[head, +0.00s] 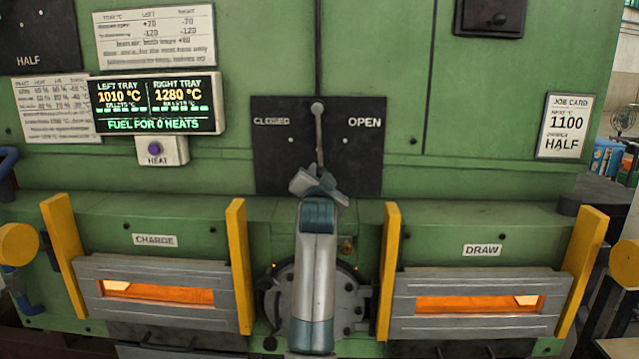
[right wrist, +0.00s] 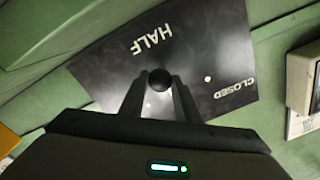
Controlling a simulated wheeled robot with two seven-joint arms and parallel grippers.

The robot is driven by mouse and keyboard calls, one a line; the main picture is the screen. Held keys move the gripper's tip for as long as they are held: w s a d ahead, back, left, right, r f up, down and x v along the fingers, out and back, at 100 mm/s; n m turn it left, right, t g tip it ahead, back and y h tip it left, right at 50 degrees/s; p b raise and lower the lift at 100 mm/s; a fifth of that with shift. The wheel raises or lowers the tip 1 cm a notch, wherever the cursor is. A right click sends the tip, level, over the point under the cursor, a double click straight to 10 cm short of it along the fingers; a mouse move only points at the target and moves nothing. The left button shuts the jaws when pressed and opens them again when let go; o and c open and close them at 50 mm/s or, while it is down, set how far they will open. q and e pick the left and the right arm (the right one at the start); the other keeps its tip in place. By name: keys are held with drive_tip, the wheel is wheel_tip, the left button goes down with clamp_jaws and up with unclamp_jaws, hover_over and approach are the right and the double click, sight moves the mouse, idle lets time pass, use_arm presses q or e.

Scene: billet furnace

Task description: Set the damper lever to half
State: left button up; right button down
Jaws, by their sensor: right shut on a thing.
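The damper lever (head: 319,135) is a thin grey rod on a dark plate (head: 270,165) marked CLOSED at left and OPEN at right. It hangs from a round pivot at the plate's top and points almost straight down, between the two words. My right gripper (head: 318,178) is at the lever's lower end and covers it in the head view. In the right wrist view, the lever's black ball knob (right wrist: 160,80) is between the fingers of my right gripper (right wrist: 160,92), which is shut on it. The word HALF shows upside down near the knob. My left gripper is not in view.
A job card (head: 566,125) at right reads 1100 and HALF. A lit display (head: 157,104) and a HEAT button (head: 155,149) are at left. The charge door (head: 155,270) and draw door (head: 480,285) glow below, flanked by yellow bars.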

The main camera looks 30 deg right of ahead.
drive_tip(key=shift+w+a+r+m, duration=0.1)
drive_tip(key=shift+w+a+m, duration=0.2)
drive_tip(key=shift+a+m, duration=0.1)
drive_tip(key=c, duration=1.6)
unclamp_jaws()
drive_tip(key=shift+c, duration=0.2)
drive_tip(key=o, duration=0.3)
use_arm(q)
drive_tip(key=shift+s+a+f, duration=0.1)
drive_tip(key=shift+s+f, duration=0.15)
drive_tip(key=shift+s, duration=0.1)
use_arm(e)
drive_tip(key=shift+d, duration=0.1)
